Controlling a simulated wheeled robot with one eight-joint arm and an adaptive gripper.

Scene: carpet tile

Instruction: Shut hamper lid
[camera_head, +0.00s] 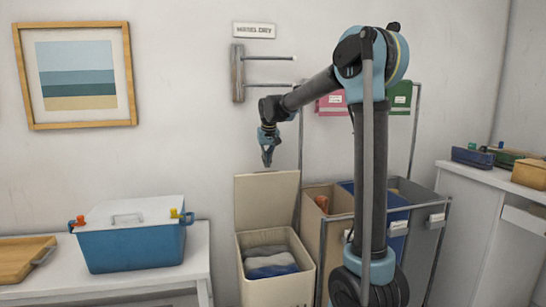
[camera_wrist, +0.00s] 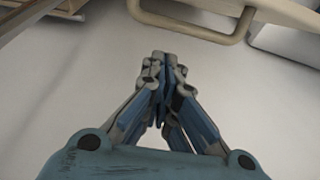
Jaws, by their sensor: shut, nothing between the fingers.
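The hamper (camera_head: 281,292) is a beige bin on the floor near the middle of the head view. Its beige lid (camera_head: 267,202) stands open, upright at the back against the wall side. Folded grey, white and blue cloths (camera_head: 270,262) lie inside. My gripper (camera_head: 267,160) points down, just above the top edge of the raised lid. It looks apart from the lid, though depth is hard to judge. In the wrist view my gripper's fingertips (camera_wrist: 161,60) are together and empty. A beige edge with a loop-shaped handle shows beyond them; I cannot tell what it belongs to.
A blue box with a white lid (camera_head: 131,245) sits on the white table at left, beside a wooden tray (camera_head: 22,258). Sorting bins in a metal frame (camera_head: 413,195) stand right of the hamper, partly behind my arm. A wall rack (camera_head: 238,73) is above.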

